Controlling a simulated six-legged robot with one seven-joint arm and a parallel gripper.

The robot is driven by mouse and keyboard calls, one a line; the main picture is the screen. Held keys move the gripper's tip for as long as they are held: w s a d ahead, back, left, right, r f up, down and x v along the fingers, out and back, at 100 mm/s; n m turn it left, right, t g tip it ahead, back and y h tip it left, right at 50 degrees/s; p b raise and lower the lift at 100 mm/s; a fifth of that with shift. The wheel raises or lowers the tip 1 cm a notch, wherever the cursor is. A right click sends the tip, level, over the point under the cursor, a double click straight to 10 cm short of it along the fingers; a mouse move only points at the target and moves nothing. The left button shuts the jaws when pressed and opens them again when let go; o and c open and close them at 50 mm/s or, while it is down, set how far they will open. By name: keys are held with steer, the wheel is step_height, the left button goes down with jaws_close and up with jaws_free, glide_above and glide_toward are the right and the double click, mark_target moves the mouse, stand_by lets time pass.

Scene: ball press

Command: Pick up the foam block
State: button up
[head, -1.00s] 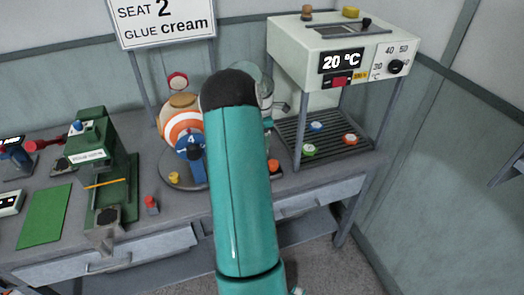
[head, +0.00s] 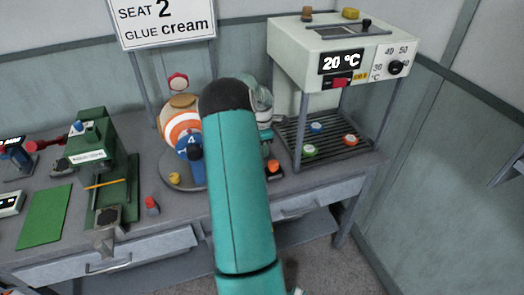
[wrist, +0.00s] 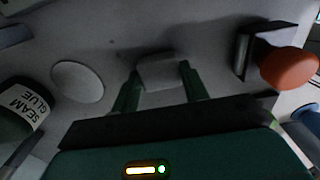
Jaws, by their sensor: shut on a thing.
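The foam block (wrist: 160,72) is a small pale grey block at the middle of the wrist view. My gripper (wrist: 160,78) is shut on it, with one dark green finger at each side. Whether the block is clear of the grey surface behind it is hard to tell. In the head view my own teal arm hides the gripper and the block.
In the wrist view, a seam glue bottle (wrist: 22,108) and a pale disc (wrist: 78,80) lie left. An orange knob (wrist: 290,68) on a dark stand is right. In the head view, a green press (head: 98,165) stands left, a heater box (head: 340,50) right.

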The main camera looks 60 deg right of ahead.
steer(key=shift+r, duration=0.1)
step_height(320, 180, up, 10)
stand_by(0.4)
